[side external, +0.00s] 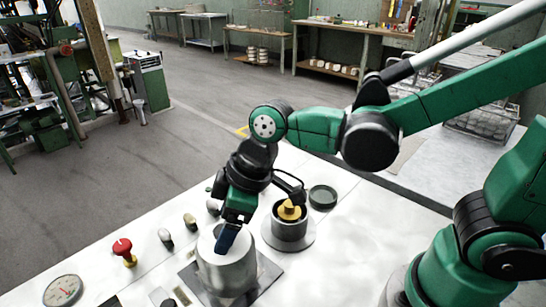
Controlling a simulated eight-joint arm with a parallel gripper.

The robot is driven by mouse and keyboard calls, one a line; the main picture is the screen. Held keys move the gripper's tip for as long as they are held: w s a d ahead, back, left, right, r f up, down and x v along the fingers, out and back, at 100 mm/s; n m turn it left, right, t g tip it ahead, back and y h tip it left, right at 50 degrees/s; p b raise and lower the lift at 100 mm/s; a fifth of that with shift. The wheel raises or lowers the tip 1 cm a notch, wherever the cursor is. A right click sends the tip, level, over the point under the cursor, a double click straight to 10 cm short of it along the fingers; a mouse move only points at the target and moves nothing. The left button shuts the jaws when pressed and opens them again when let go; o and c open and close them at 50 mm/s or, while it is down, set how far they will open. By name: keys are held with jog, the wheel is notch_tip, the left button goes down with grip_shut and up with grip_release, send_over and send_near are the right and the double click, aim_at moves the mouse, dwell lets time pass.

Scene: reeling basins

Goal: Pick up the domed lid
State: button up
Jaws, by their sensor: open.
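My gripper (229,236), with blue fingers, points down over the top of a large metal cylindrical vessel (228,275); it is open, though its fingers overlap in this view. I cannot tell whether the fingertips touch the vessel's pale top. To its right stands a smaller metal cylinder (290,229) with a brass-coloured knobbed piece (289,210) in its top. A round dark green piece (323,196) lies behind it, to the right. I cannot tell for sure which of these is the domed lid; my wrist and fingers hide part of the large vessel's top.
A red-knobbed valve (123,250), a round dial gauge (63,291) and several small rounded handles (190,222) stand along the left of the white worktop (335,260). The worktop right of the small cylinder is clear. Workbenches and machines stand far behind.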

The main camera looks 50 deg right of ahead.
jog(key=shift+w+a+f, duration=0.15)
jog(key=shift+f, duration=0.45)
grip_shut()
